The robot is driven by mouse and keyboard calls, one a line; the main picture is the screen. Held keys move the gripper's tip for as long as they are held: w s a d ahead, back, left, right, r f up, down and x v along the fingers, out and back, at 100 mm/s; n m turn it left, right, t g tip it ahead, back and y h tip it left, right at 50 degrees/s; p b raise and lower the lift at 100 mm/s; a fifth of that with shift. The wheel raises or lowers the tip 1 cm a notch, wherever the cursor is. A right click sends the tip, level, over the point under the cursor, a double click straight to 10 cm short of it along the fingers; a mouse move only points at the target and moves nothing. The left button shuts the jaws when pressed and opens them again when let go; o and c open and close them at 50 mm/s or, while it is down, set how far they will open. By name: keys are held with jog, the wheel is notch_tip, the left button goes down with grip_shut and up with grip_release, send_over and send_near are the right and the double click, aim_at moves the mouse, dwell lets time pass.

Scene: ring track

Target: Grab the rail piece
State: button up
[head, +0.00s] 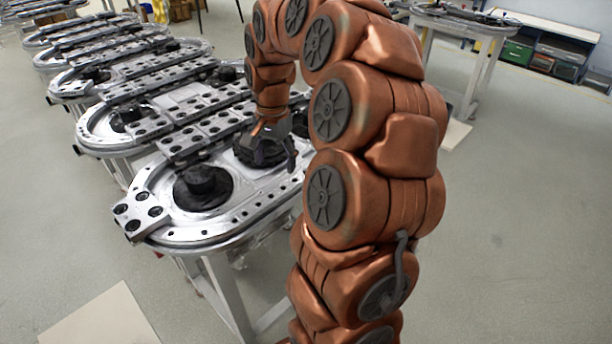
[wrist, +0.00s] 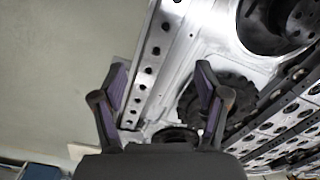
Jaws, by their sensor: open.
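A straight metal rail piece (wrist: 154,58) with a row of dark holes runs along the outer edge of a ring track in the wrist view. It appears between my two fingers, beyond their tips. In the head view, the near track's right edge (head: 262,208) carries a similar row of holes, partly hidden by my arm. My gripper (head: 275,158) hangs over the right side of this track, pointing down. In the wrist view my gripper (wrist: 160,72) is open, with one finger on each side of the rail and nothing held. I cannot tell how high it is above the rail.
The near track (head: 160,185) has round black hubs (head: 203,187) and a bolted block (head: 140,213) at its left end. Several similar tracks stand in a row behind. Another table (head: 470,25) and shelves (head: 550,50) are at the back right. The right floor is clear.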

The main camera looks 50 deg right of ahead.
aim_at(306, 169)
jog(key=d+m, duration=0.1)
jog(key=d, duration=0.2)
jog(key=d+f+m, duration=0.1)
jog(key=d+m, duration=0.1)
jog(key=d, duration=0.2)
jog(key=d+f+m, duration=0.1)
jog(key=d, duration=0.2)
jog(key=shift+w+d+f+m, duration=0.15)
jog(key=shift+d+f+m, duration=0.15)
jog(key=shift+d, duration=0.1)
jog(key=shift+d+f, duration=0.1)
jog(key=shift+f, duration=0.4)
jog(key=shift+s+a+f+p, duration=0.15)
jog(key=shift+f+p, duration=0.35)
jog(key=shift+f, duration=0.45)
jog(key=shift+a+f+p, duration=0.1)
jog(key=shift+f+p, duration=0.45)
jog(key=shift+f, duration=0.45)
jog(key=shift+s+a+f+p, duration=0.15)
jog(key=shift+f+p, duration=0.35)
jog(key=shift+f, duration=0.45)
jog(key=shift+w+f, duration=0.1)
jog(key=shift+f, duration=0.3)
jog(key=shift+c, duration=0.4)
grip_shut()
